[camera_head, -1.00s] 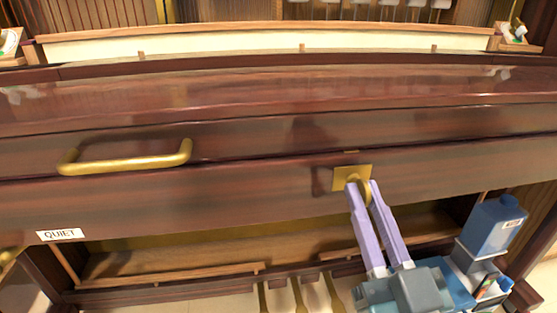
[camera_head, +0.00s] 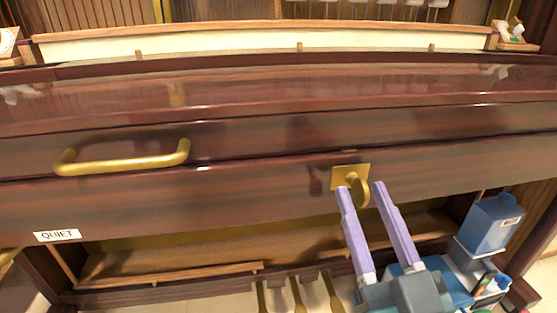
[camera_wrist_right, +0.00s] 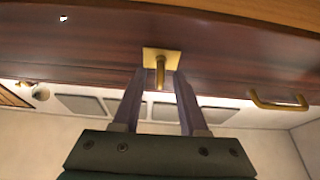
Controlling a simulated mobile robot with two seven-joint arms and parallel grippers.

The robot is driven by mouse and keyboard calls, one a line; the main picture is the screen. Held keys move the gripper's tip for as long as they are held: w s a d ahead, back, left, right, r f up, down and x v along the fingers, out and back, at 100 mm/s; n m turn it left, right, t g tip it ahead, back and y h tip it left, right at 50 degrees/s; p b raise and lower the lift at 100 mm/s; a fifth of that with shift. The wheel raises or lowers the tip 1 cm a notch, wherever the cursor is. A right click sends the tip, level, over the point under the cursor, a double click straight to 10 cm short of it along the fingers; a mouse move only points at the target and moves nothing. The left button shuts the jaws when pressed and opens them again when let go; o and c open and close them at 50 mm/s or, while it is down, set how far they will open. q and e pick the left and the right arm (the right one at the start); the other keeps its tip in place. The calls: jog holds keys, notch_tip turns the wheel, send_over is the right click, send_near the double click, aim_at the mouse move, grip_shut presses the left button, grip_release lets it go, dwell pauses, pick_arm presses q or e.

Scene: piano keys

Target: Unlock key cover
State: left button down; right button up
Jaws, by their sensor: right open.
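The key cover is the dark reddish-brown wooden front (camera_head: 245,185) of the piano, and it is closed. A square brass lock plate (camera_head: 343,173) with a brass key or knob (camera_head: 360,190) sits on it, right of centre. My right gripper (camera_head: 360,187) is open, its two purple fingers just below the plate on either side of the knob. In the right wrist view, the knob (camera_wrist_right: 160,72) shows between the open fingers and points out from the plate (camera_wrist_right: 154,56). I cannot tell whether a finger touches it. My left gripper is not in view.
A brass bar handle (camera_head: 125,163) is fixed on the cover's left. A white QUIET label (camera_head: 58,235) is at lower left. Brass pedals (camera_head: 298,295) stand below. A recess (camera_head: 190,262) lies under the cover.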

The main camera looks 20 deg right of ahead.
jog(key=v, duration=0.9)
jog(key=shift+s+b, duration=0.2)
jog(key=shift+b, duration=0.2)
jog(key=shift+a, duration=0.1)
